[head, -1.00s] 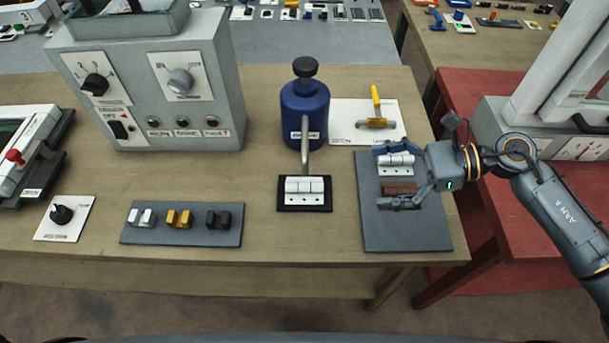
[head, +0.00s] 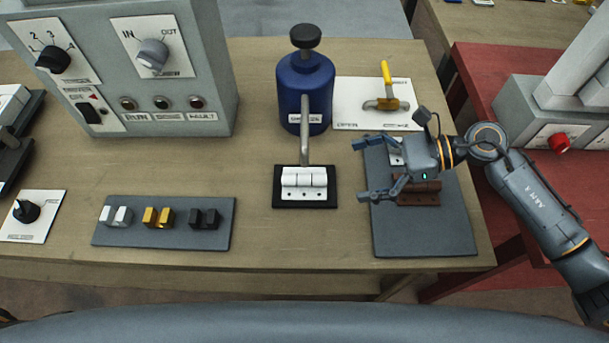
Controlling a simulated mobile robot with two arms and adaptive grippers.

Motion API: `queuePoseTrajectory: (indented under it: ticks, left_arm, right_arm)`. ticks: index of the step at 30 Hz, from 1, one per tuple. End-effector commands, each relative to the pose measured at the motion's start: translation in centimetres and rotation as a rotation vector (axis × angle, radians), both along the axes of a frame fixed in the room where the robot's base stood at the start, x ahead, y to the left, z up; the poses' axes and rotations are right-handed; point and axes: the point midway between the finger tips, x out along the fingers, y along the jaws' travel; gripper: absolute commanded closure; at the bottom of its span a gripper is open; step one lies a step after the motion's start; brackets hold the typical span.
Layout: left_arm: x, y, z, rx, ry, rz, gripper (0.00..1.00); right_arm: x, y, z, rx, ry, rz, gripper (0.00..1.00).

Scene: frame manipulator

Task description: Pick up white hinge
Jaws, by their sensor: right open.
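A white hinge (head: 304,182) lies on a black pad (head: 304,203) in the middle of the table, below the blue canister. A second white hinge (head: 396,158) lies on the grey plate (head: 425,240) at right, mostly hidden by my right gripper. A brown hinge (head: 418,198) lies below it, partly hidden too. My right gripper (head: 362,170) is open and empty. Its fingers point left, with the tips around the plate's left edge, apart from the hinge on the pad. My left gripper is not in view.
The blue canister (head: 305,85) stands behind the pad, with a grey lever (head: 305,140) reaching down to the hinge. A yellow-handled valve (head: 387,90) is at the back right. A grey tray (head: 130,235) of small clips lies at left, near a grey control box (head: 180,100).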

Motion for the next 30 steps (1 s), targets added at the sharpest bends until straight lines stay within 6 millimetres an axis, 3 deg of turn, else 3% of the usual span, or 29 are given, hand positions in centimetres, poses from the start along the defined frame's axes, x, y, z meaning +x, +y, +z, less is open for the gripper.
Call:
queuePoseTrajectory:
  ticks: [3, 11, 21, 30]
  left_arm:
    - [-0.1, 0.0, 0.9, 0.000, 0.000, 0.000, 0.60]
    - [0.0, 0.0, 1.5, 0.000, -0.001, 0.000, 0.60]
    - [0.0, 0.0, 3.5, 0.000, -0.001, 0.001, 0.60]
    - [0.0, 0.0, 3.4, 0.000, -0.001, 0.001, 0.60]
  right_arm:
    - [0.0, 2.2, -0.5, 0.004, 0.002, 0.001, 0.02]
    - [0.0, 4.1, -1.5, 0.002, 0.001, 0.000, 0.02]
    - [0.2, 8.0, -3.6, 0.002, 0.000, 0.000, 0.02]
    - [0.2, 8.3, -4.0, 0.000, -0.001, -0.001, 0.04]
